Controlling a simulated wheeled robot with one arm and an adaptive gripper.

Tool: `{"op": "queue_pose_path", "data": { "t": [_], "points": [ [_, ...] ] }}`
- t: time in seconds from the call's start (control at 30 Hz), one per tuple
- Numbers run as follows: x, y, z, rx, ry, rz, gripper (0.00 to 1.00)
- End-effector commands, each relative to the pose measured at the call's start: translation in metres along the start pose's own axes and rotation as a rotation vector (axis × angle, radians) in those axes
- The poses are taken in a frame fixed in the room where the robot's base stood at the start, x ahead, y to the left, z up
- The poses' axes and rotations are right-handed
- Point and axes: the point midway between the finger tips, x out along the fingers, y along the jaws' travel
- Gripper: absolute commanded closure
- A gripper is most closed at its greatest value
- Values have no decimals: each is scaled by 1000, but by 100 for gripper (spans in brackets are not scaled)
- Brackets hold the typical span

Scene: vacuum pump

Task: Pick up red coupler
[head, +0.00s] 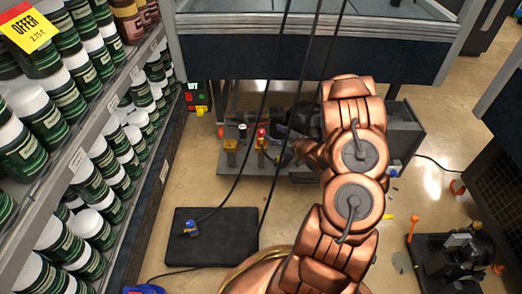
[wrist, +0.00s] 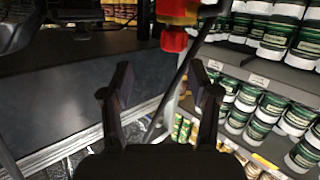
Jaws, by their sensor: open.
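A small red part, which looks like the red coupler (head: 262,132), stands on top of an upright yellow-orange fitting on the grey pump unit (head: 405,130). In the wrist view a red piece (wrist: 174,40) shows at the top, just beyond and above the fingertips, and is cut off by the frame edge. I cannot tell whether it is the same part. My gripper (wrist: 160,82) is open, with nothing between its two dark fingers. In the head view its fingers are dark and small, just right of the red part, and partly hidden by my arm.
A second yellow fitting (head: 231,147) stands left of the red part. Black cables hang in front of the pump unit. A shelf of green and white jars (head: 92,115) runs along the left. A black mat (head: 212,250) lies on the floor. Another black device (head: 455,262) sits at lower right.

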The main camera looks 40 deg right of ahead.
Motion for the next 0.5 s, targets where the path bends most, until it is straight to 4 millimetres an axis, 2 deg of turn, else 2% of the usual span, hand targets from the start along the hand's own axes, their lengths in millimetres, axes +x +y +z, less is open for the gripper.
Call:
{"op": "queue_pose_path", "data": {
  "t": [0.03, 0.1, 0.33, 0.5],
  "points": [
    [-1, -5, 18, 28, 40, -6, 39],
    [-4, -10, 24, 55, 93, -16, 39],
    [-10, -19, 30, 107, 196, -29, 39],
    [-2, -20, 27, 110, 207, -31, 39]
  ]
}}
